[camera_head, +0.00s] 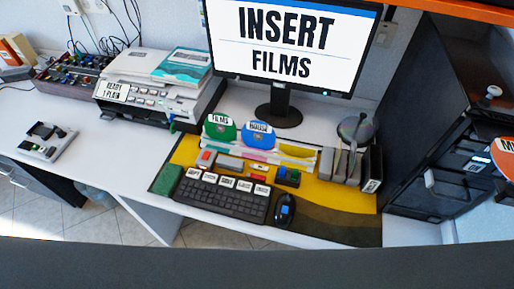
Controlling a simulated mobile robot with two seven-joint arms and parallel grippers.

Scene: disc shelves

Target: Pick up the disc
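A green disc (219,127) with a white label reading "FILMS" stands upright in a low rack (275,157) on the desk, below and left of the monitor. A blue disc (259,135) with a white label too small to read surely stands just right of it in the same rack. An orange disc (506,147) with a partly cut-off label is at the right edge of the view. The monitor (290,40) reads "INSERT FILMS". Neither of my grippers shows in the head view.
A keyboard (221,196) and a black mouse (285,209) lie on a yellow and dark mat in front of the rack. A printer (160,88) stands left, dark shelving (440,120) right. The white desk (100,145) has free room left of the mat.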

